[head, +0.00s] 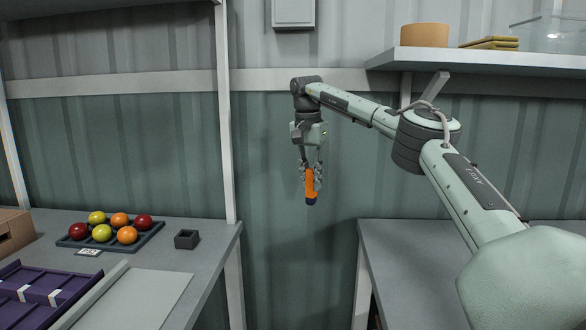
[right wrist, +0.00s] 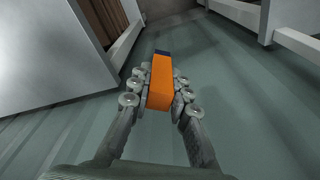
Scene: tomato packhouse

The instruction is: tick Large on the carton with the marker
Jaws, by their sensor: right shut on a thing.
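My right gripper (head: 311,176) is shut on an orange marker (head: 311,184) with a dark blue tip pointing down. It holds the marker in the air over the gap between the two benches, in front of the green wall. The right wrist view shows the marker (right wrist: 161,82) between the fingers of the right gripper (right wrist: 160,95), its dark blue end away from the palm. A brown box (head: 14,232) shows in part at the left edge of the head view; I cannot tell whether it is the carton, and no size marks are readable. My left gripper is not in view.
The left bench (head: 215,250) bears a dark tray (head: 72,243) of several red, yellow and orange tomatoes, a small dark square holder (head: 187,239), purple trays (head: 45,290) and a pale board (head: 135,298). The right bench (head: 395,260) looks bare. A shelf (head: 480,60) hangs upper right.

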